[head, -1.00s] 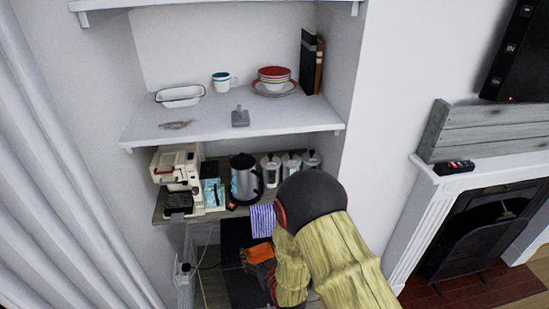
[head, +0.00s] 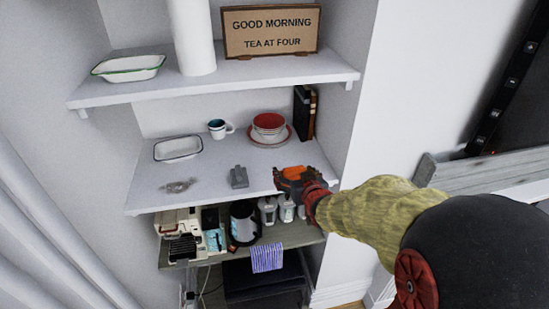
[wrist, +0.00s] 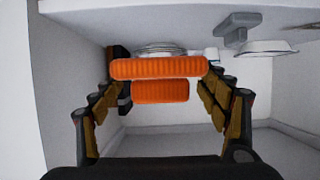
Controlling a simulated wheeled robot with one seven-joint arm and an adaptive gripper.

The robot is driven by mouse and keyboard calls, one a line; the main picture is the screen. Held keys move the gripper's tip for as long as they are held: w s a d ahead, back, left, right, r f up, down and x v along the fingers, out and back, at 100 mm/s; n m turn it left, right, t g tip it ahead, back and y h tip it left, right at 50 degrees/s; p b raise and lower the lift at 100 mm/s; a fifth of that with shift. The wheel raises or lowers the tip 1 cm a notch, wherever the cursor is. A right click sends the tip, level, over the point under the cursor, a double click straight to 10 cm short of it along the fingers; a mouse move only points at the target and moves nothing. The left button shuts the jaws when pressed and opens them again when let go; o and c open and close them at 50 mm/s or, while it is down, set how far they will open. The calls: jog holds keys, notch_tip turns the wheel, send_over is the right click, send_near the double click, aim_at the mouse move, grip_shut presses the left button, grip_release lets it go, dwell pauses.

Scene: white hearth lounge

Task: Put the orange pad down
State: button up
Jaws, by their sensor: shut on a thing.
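The orange pad (head: 296,173) shows at the right front part of the middle shelf (head: 215,185) in the head view. My gripper (head: 290,180) is shut on it. In the wrist view the pad (wrist: 158,69) is ribbed and shows as two orange bands between the fingers, one wider than the other. That view looks upside down, with the shelf surface (wrist: 150,22) at the top. I cannot tell whether the pad touches the shelf. The gripper partly hides the pad in the head view.
The shelf front between the grey object and my gripper is clear. A kettle (head: 244,222) and canisters (head: 268,210) stand below.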

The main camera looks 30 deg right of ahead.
aim_at(299, 166)
jog(key=r, duration=0.1)
jog(key=d+r+p, duration=0.1)
jog(key=r, duration=0.1)
jog(key=shift+s+d+r+h, duration=0.2)
jog(key=shift+r+h, duration=0.1)
jog(key=shift+w+d, duration=0.1)
jog(key=shift+w, duration=0.1)
jog(key=w+f+p, duration=0.1)
jog(key=w+f, duration=0.2)
jog(key=w, duration=0.1)
jog(key=w+f, duration=0.2)
jog(key=w, duration=0.2)
jog(key=w+f+p, duration=0.1)
jog(key=w+f, duration=0.2)
jog(key=w, duration=0.1)
jog(key=shift+w+a+f+p, duration=0.25)
jog(key=shift+w+f+p, duration=0.05)
jog(key=shift+w+p, duration=0.05)
jog(key=shift+w+a+f, duration=0.1)
jog(key=shift+w+f, duration=0.35)
jog(key=shift+f, duration=0.25)
notch_tip(299, 166, down, 3)
jog(key=shift+r+p, duration=0.2)
jog(key=shift+p, duration=0.65)
jog(key=shift+f, duration=0.15)
